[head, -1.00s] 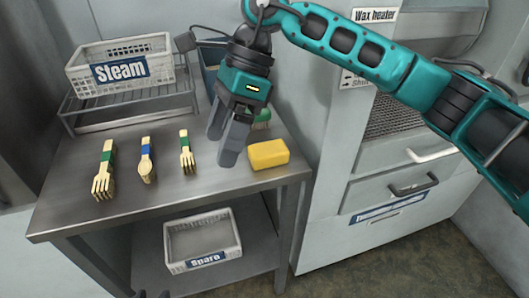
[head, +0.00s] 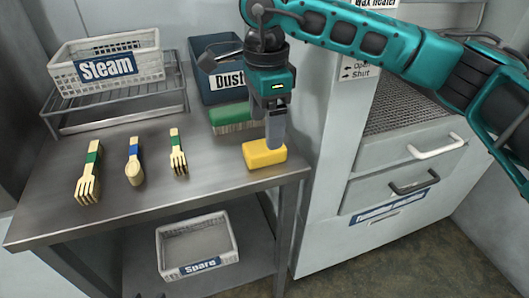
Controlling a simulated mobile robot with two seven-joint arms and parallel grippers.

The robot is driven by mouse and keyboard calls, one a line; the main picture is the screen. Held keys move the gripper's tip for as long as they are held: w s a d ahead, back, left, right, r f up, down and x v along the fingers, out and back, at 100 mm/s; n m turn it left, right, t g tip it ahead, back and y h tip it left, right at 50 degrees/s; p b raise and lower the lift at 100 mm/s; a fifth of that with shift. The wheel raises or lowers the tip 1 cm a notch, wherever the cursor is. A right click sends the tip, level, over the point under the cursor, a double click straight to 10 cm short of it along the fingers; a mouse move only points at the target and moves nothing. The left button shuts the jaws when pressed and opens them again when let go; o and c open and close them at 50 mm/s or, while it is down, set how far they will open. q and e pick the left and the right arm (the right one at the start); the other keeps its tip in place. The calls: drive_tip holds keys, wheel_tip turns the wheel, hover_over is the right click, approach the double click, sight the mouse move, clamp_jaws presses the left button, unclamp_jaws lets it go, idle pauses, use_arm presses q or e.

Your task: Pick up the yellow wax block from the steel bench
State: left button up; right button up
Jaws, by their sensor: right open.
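The yellow wax block (head: 262,157) lies on the steel bench (head: 215,178) near its front right corner. My right gripper (head: 274,140) is over the block, pointing down, with its fingertips at the block's upper back edge. From this angle the fingers overlap each other, and I cannot tell whether they touch the block. The gripper is open and nothing shows held in it. My left gripper is not in view.
Wooden forks (head: 89,174) and a spoon (head: 134,162) in banded bundles lie left of the block. A green brush (head: 230,116) and a blue "Dust" bin (head: 217,82) stand behind it.

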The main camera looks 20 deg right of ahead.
sight(265, 152)
drive_tip(key=f, duration=0.2)
drive_tip(key=f+b, duration=0.1)
drive_tip(key=f, duration=0.2)
drive_tip(key=shift+w, duration=0.2)
drive_tip(key=shift+r, duration=0.1)
drive_tip(key=shift+c, duration=0.2)
drive_tip(key=c, duration=1.2)
drive_tip(key=shift+o, duration=0.2)
drive_tip(key=shift+r, duration=0.1)
